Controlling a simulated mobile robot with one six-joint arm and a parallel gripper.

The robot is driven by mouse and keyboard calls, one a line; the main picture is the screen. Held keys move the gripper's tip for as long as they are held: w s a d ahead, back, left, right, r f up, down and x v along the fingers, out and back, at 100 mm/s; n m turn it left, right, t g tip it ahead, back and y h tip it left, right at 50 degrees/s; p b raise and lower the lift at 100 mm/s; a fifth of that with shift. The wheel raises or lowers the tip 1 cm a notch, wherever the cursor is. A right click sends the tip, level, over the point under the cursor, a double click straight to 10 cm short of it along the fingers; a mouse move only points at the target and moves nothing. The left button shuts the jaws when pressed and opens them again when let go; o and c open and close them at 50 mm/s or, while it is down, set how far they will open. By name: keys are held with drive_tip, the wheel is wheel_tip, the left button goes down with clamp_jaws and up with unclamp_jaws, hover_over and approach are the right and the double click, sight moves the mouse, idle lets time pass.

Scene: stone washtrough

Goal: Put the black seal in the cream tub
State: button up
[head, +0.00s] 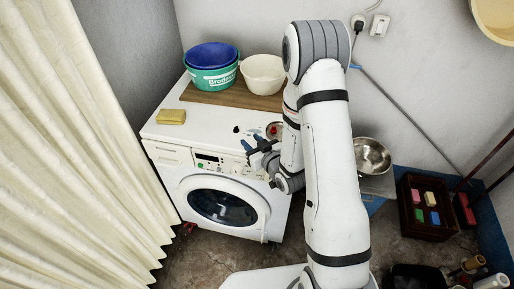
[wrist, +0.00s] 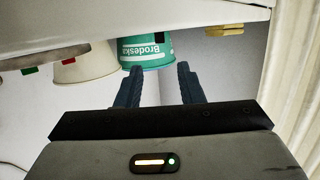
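The black seal (head: 236,129) is a small dark piece on the white washing machine's top, near its front edge. My gripper (head: 254,143) is near the machine's front edge, right of and nearer the front than the seal. In the wrist view its two blue-grey fingers (wrist: 158,82) stand apart with nothing between them.
A green tub (head: 211,80) with a blue basin (head: 211,55) inside stands left of the cream tub. A yellow sponge (head: 171,117) lies on the washing machine (head: 190,150) at left. A red item (head: 273,130) sits beside my arm. A metal bowl (head: 372,156) stands at right.

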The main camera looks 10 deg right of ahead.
drive_tip(key=s+d+r+m+g+h, duration=0.2)
drive_tip(key=s+d+r+g+h, duration=0.35)
drive_tip(key=d+r, duration=0.4)
drive_tip(key=s+r+m+g+h, duration=0.1)
drive_tip(key=s+r+g, duration=0.1)
drive_tip(key=s+r, duration=0.4)
drive_tip(key=s, duration=0.2)
drive_tip(key=shift+s+d+r+m+h, duration=0.15)
drive_tip(key=shift+s+r+m+h, duration=0.05)
drive_tip(key=shift+s+m+h, duration=0.2)
drive_tip(key=s+r+g, duration=0.1)
drive_tip(key=s, duration=0.2)
drive_tip(key=s+r+g, duration=0.1)
drive_tip(key=s, duration=0.3)
drive_tip(key=s+a+r+m+g, duration=0.1)
drive_tip(key=s+r, duration=0.1)
drive_tip(key=s, duration=0.2)
drive_tip(key=shift+s+r+g+y, duration=0.1)
drive_tip(key=shift+s+g+y, duration=0.15)
drive_tip(key=shift+g+y, duration=0.1)
drive_tip(key=shift+c, duration=0.5)
